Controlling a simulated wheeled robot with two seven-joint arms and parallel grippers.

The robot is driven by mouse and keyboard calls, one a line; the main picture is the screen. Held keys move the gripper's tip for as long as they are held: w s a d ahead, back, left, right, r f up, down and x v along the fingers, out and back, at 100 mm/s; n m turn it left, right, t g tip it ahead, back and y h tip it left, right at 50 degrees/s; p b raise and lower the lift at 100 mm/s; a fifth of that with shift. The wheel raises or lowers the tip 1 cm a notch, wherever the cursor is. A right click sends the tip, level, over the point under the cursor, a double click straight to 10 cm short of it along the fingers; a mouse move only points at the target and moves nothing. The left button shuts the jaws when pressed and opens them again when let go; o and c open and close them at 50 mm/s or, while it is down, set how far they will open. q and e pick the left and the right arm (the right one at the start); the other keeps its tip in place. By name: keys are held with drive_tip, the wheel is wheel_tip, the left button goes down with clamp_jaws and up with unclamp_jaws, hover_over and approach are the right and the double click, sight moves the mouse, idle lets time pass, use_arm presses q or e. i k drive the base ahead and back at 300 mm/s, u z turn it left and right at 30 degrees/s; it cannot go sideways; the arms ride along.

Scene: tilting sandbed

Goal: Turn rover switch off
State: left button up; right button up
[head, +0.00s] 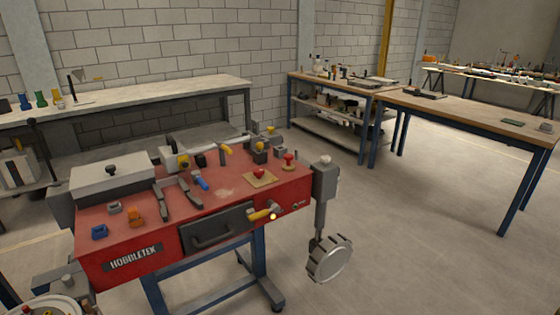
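No object in the head view is clearly marked as a rover switch. A red HOBBLETEK workbench (130,228) stands at the centre left. Its front right corner has a yellow-handled control (260,215) with a small bright yellow spot beside it. A red heart-shaped knob (259,174) sits on a tan plate on the bench top. A red-capped button (289,159) stands near the right end. The position of any switch is too small to read. Neither of my grippers can be made out in this view.
A dark forked piece (165,205), blue parts and an orange part (136,217) lie on the red top. A grey box and handwheel (330,259) hang at its right end. Wooden tables (465,108) stand at the right. Floor right of the bench is clear.

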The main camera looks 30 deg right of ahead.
sight(258, 173)
drive_tip(key=z, duration=0.7)
drive_tip(key=i, duration=1.35)
drive_tip(key=z, duration=0.15)
